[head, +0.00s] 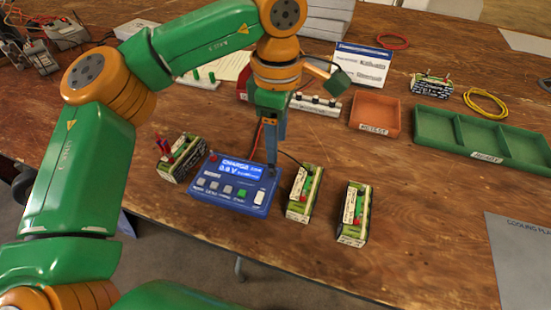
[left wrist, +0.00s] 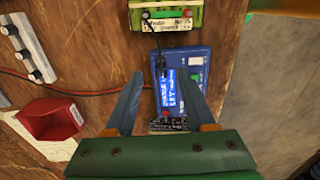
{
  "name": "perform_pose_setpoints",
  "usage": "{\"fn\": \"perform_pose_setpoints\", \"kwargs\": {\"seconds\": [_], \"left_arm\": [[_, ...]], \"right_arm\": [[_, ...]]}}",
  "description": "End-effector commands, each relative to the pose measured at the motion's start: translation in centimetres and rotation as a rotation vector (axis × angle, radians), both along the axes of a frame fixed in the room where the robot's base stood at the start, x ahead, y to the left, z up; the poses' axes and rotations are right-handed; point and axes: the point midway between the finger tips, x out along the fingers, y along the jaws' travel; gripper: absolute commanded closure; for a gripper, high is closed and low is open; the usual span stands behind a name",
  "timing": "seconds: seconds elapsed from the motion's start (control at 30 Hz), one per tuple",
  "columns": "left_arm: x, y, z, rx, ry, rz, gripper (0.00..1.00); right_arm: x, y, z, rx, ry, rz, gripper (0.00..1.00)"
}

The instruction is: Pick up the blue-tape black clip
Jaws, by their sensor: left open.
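The blue charger (head: 235,186) lies near the table's front edge, its display lit. A small dark piece (head: 271,171), which looks like the black clip, is at its right end, below my left gripper (head: 272,150). The wrist view shows the black clip (left wrist: 159,64) at the charger's edge, just beyond the fingertips and roughly centred between them. Its blue tape cannot be made out. My left gripper (left wrist: 160,77) points down, open, with nothing seen between its fingers. Contact with the clip cannot be judged. My right gripper is out of view.
Battery packs stand left (head: 182,158) and right (head: 303,193) of the charger, with another farther right (head: 354,213). A red clip (head: 164,146) is on the left pack. Behind are a red-orange tray (head: 376,99) and green tray (head: 436,128).

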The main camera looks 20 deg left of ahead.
Motion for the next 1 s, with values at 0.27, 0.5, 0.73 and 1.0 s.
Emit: {"fn": "perform_pose_setpoints", "kwargs": {"seconds": [0.27, 0.5, 0.73, 1.0], "left_arm": [[-0.2, 1.0, -4.9, -0.001, 0.005, -0.001, 0.45], [-0.1, 1.0, -6.3, -0.003, 0.001, 0.001, 0.45], [-0.1, 1.0, -6.3, -0.003, 0.001, 0.001, 0.85], [-0.1, 0.9, -6.3, -0.003, 0.000, 0.001, 1.00]], "right_arm": [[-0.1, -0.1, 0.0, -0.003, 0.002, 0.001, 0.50], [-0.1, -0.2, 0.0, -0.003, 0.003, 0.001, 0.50], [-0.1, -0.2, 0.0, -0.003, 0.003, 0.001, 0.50], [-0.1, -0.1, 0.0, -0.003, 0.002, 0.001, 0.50]]}}
